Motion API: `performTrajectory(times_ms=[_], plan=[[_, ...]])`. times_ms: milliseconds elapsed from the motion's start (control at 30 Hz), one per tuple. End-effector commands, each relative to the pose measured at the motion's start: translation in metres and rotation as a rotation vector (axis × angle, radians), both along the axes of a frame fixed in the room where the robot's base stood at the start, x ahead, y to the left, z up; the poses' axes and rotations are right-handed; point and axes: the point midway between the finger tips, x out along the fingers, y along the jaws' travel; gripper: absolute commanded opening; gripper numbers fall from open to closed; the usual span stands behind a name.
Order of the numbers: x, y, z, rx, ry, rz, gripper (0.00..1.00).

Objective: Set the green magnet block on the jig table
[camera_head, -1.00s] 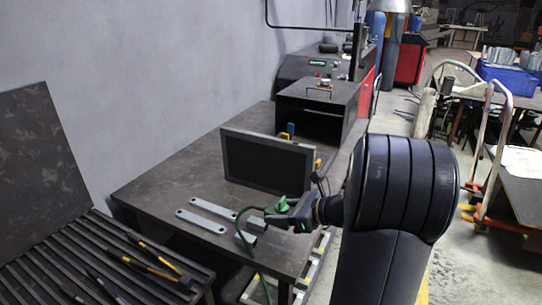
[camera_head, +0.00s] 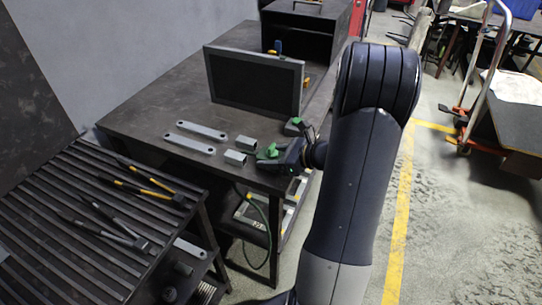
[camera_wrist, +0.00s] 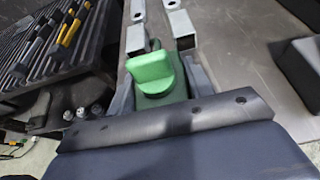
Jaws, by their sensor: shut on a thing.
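The green magnet block (camera_wrist: 155,75) has a rounded upright knob and sits between the fingers of my gripper (camera_wrist: 160,92) in the wrist view. In the head view my gripper (camera_head: 282,153) is at the near right corner of a dark flat-topped table (camera_head: 160,95), which looks like the jig table. The green block (camera_head: 271,151) shows at its tip. My gripper is shut on the block. The block's underside is hidden, so I cannot tell whether it touches the tabletop.
Two short square tubes (camera_head: 235,157) and two flat grey bars (camera_head: 190,144) lie beside my gripper. A dark upright panel (camera_head: 253,82) stands behind them. A slatted bench (camera_head: 60,215) with yellow-and-black tools is at left. The tabletop's left part is clear.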

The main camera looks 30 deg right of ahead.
Motion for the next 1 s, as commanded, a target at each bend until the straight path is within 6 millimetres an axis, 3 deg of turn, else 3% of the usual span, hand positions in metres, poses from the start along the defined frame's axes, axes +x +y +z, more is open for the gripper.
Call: performTrajectory(times_ms=[267, 300, 500, 867, 1000], plan=[[0.000, 0.000, -0.004, 0.001, -0.002, 0.000, 0.05], [0.000, 0.000, -0.003, 0.000, 0.000, 0.000, 0.52], [0.000, 0.000, -0.003, 0.000, 0.000, 0.000, 0.69], [0.000, 0.000, 0.002, -0.001, -0.001, 0.000, 0.71], [-0.013, -0.012, 0.008, -0.003, -0.003, -0.005, 0.71]])
